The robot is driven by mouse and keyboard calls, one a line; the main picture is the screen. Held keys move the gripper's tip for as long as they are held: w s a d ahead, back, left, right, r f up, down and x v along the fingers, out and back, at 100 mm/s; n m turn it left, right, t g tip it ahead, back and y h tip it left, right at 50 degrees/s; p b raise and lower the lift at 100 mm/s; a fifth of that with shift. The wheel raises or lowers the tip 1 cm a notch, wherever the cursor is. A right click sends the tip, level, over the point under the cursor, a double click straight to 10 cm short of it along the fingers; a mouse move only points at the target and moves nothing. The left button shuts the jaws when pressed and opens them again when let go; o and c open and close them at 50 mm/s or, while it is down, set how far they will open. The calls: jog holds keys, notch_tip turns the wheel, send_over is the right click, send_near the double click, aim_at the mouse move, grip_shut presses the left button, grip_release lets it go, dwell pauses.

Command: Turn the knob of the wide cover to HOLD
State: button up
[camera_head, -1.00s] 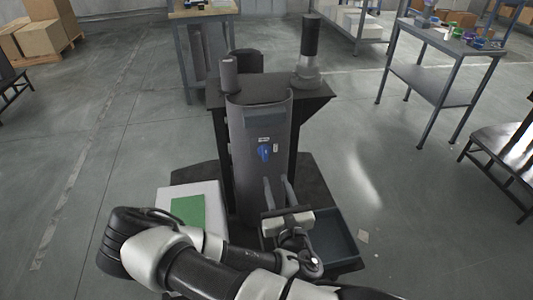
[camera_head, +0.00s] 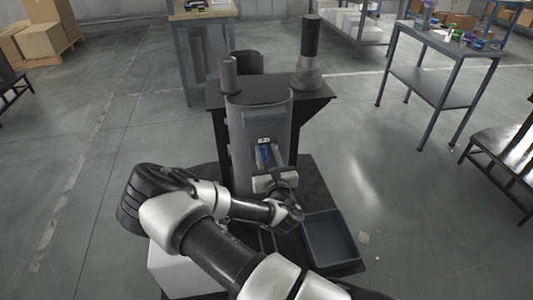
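The wide cover (camera_head: 243,160) is a tall grey curved panel on the dark column in the middle. Its blue knob (camera_head: 264,154) sits on its front, below a small white label (camera_head: 264,140) whose lettering is too small to read. My gripper (camera_head: 265,155) is at the cover's front, with a finger on each side of the knob. The fingers partly cover the knob, so its pointing direction is hidden. I cannot tell whether the fingers touch it or stand clear.
A dark cylinder (camera_head: 309,55) and a short grey post (camera_head: 228,75) stand on the column's top. A dark open tray (camera_head: 335,262) lies at the base, right of my arm. A white box (camera_head: 175,272) is at the left, partly behind my arm.

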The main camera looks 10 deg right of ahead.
grip_shut()
jog(key=m, duration=0.2)
jog(key=d+m+b, duration=0.1)
jog(key=m, duration=0.4)
jog(key=shift+d+f, duration=0.25)
jog(key=shift+d, duration=0.1)
jog(key=m+b, duration=0.1)
jog(key=m, duration=0.2)
jog(key=f+m+b, duration=0.1)
jog(key=m, duration=0.3)
jog(key=d+f+m+b, duration=0.1)
jog(key=m, duration=0.3)
dwell(0.4)
